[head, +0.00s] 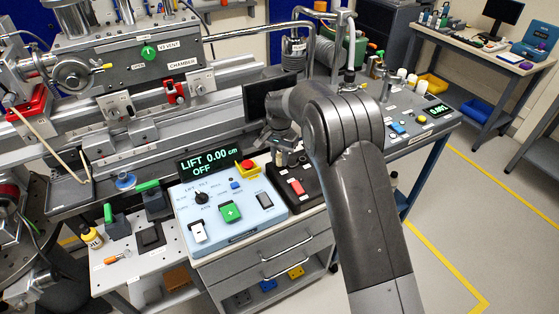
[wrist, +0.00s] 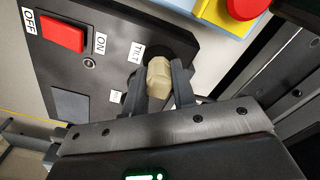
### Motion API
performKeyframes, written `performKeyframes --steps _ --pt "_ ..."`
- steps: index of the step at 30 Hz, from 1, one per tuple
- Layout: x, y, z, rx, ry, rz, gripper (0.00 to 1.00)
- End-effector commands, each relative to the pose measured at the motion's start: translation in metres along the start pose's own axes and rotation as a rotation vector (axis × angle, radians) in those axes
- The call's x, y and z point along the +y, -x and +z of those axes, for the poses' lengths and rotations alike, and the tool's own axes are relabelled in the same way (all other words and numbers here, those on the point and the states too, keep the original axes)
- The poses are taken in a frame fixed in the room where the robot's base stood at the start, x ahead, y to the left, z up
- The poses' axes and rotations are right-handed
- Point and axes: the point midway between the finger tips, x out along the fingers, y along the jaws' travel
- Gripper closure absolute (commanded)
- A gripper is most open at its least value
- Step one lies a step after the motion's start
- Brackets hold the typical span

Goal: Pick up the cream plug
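The cream plug (wrist: 159,79) shows in the wrist view between the two fingertips of my gripper (wrist: 160,86). The fingers lie against both its sides with no clear gap, so the gripper looks shut on it. The plug is at the black panel (wrist: 95,75), beside the TILT label and a dark round part; whether it is seated in the panel is hidden.
The black panel has a red rocker switch (wrist: 62,33). Left of it in the head view stands a pale blue lift box (head: 262,222) with a red emergency button (head: 246,167) and a display reading LIFT 0.00 cm, OFF. A dark monitor (head: 262,98) stands just behind my gripper.

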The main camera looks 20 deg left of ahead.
Motion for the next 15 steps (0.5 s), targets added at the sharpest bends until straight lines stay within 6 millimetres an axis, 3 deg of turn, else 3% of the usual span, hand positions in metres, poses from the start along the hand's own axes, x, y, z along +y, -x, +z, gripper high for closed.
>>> performKeyframes --steps 8,15 --pt "-0.0001 0.0002 0.0 0.0 0.0 0.0 0.99" --pt "-0.0001 0.0002 0.0 0.0 0.0 0.0 1.0"
